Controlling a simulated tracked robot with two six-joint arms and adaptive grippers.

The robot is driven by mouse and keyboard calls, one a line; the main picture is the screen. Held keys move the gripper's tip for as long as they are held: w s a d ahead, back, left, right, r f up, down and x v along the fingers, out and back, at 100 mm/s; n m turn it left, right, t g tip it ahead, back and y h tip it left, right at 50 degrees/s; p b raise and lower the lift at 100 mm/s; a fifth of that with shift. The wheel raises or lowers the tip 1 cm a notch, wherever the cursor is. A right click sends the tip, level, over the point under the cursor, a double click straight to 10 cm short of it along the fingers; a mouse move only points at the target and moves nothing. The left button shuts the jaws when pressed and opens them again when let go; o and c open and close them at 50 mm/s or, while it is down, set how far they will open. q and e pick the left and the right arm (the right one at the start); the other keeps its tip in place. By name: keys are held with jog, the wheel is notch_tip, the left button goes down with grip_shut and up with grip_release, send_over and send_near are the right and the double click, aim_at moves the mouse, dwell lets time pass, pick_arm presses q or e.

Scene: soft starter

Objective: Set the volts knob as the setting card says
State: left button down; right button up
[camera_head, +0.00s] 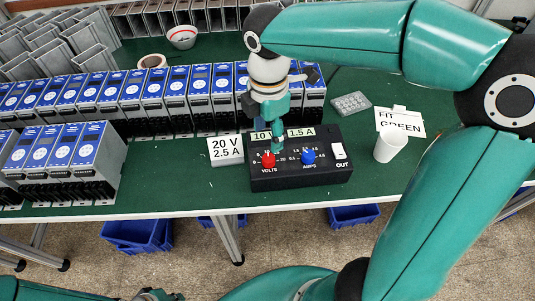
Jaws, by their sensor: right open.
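The black power supply box (300,180) stands near the front edge of the green bench. It has a red volts knob (268,160) on the left, a blue amps knob (308,157) and a white OUT switch (340,151). Its displays seem to read 10 V, partly covered by my gripper, and 1.5 A. The setting card (226,150) left of the box reads 20 V, 2.5 A. My right gripper (274,146) points down, open, close above and behind the red knob; contact is unclear. The knob's pointer is too small to read.
Rows of blue-and-grey soft starter units (161,98) stand behind and left of the box. A white cup (390,145), a FIT GREEN card (402,121) and a grey block (351,103) lie to the right. Blue bins (137,234) sit below the bench.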

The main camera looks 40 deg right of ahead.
aim_at(269, 157)
notch_tip(269, 157, down, 9)
jog(key=shift+s+r, duration=0.1)
jog(key=shift+r, duration=0.1)
grip_shut()
dwell(0.4)
